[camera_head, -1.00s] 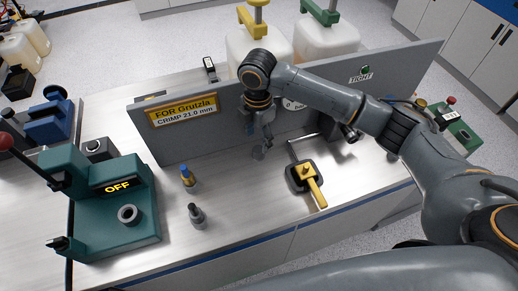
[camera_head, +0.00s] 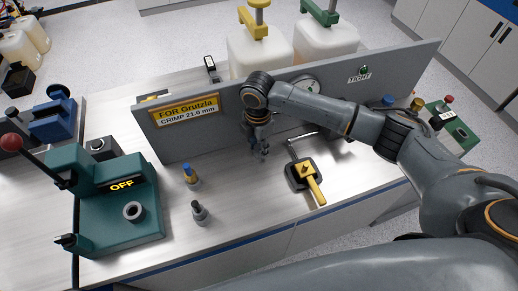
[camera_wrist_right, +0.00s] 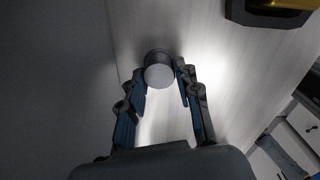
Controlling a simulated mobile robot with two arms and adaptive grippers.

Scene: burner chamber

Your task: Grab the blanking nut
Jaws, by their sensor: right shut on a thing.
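My right gripper (camera_head: 260,148) reaches down in front of the grey upright panel, close to the bench top. In the right wrist view its two fingers (camera_wrist_right: 162,84) are closed around the sides of a small round part with a pale flat top, which I take as the blanking nut (camera_wrist_right: 159,75). In the head view this part is mostly hidden by the fingers. My left gripper is in neither view.
The grey panel (camera_head: 205,135) stands behind the gripper. A black and yellow clamp-like tool (camera_head: 302,175) lies to the right. A blue-topped fitting (camera_head: 190,175) and a grey fitting (camera_head: 199,211) stand left. A green press (camera_head: 110,215) shows OFF.

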